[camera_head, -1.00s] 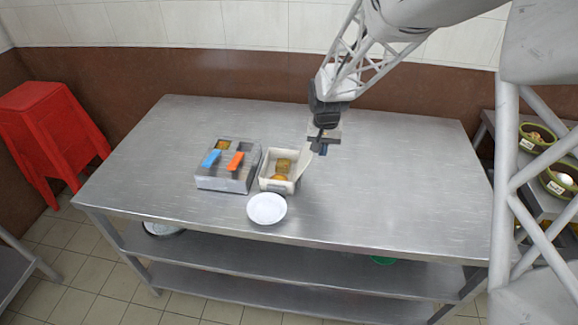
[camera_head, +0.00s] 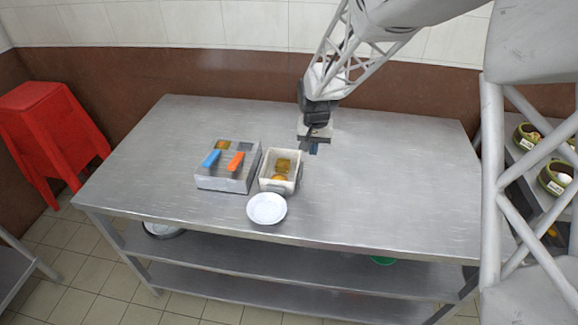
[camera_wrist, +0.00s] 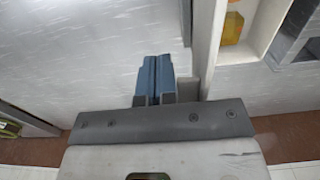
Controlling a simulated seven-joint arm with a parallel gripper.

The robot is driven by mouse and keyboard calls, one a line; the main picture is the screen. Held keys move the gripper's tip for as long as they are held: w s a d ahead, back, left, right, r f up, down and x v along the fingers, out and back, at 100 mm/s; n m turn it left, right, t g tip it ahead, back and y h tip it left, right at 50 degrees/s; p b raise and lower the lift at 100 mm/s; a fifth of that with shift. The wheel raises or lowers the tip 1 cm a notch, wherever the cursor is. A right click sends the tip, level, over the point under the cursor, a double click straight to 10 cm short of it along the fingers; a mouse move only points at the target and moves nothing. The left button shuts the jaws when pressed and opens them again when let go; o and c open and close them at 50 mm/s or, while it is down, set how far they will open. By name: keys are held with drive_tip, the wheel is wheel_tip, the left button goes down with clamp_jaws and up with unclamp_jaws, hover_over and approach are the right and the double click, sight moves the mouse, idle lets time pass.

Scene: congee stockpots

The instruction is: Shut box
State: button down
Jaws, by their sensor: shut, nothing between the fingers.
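A small cream box (camera_head: 276,186) stands on the steel table, with yellow-brown food pieces (camera_head: 281,167) inside. Its top is uncovered. Its pale lid (camera_wrist: 207,45) shows nearly edge-on in the wrist view, as a strip along the box's side, and looks about upright. In the head view the lid is hard to make out. My gripper (camera_head: 313,149) is just right of the box, on the lid's outer side. Its blue fingers (camera_wrist: 153,78) are shut and empty, close to the lid; I cannot tell whether they touch it.
A grey metal holder (camera_head: 226,183) with a blue handle (camera_head: 211,158) and an orange handle (camera_head: 235,161) stands left of the box. A white bowl (camera_head: 266,208) sits in front. The table's right half (camera_head: 400,180) is clear. Red stools (camera_head: 50,135) stand at left.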

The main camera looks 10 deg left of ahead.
drive_tip(key=shift+a, duration=1.75)
drive_tip(key=shift+r, duration=3.5)
drive_tip(key=shift+d, duration=0.1)
